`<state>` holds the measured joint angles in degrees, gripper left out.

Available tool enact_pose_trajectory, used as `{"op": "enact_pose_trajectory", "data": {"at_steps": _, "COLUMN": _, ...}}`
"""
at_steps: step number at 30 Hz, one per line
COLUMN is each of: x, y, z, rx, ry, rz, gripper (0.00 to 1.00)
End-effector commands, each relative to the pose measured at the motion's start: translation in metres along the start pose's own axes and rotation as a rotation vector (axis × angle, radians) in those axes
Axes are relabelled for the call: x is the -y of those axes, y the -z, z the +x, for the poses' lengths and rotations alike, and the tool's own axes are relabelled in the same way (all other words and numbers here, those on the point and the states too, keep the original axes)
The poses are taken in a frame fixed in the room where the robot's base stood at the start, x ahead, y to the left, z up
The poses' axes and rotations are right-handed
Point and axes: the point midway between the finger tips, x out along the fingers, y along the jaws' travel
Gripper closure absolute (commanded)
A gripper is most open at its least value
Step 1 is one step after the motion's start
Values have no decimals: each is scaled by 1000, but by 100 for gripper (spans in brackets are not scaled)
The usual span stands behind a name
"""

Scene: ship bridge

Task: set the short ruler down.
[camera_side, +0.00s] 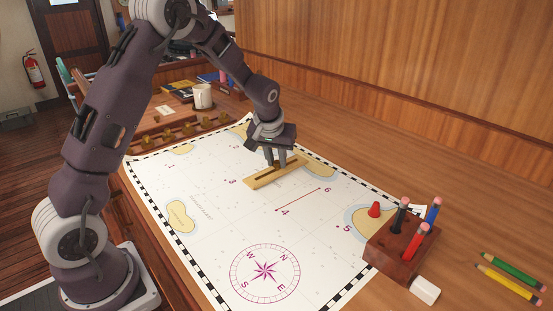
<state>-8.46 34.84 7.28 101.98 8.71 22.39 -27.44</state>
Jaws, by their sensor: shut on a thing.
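The short ruler (262,179) is a pale yellow wooden strip with a long dark slot. It is over the upper middle of the chart (199,242), between the numbers 3 and 6. My gripper (277,163) points down and is shut on the ruler near its middle. I cannot tell whether the ruler touches the chart or is just above it. A red line on the chart joins points 4 and 6, just in front of the ruler.
A white eraser (425,290), a green pencil (513,270) and a yellow pencil (509,284) lie to the right. A white mug (203,96) stands behind the chart.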

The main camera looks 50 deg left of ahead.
Motion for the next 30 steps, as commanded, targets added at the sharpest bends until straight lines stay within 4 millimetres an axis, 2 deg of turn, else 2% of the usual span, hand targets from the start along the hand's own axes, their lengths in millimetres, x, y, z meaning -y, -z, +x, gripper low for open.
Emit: {"op": "enact_pose_trajectory", "data": {"at_steps": 30, "x": 0, "y": -3, "z": 7, "rx": -1, "ry": 0, "rz": 0, "gripper": 100}}
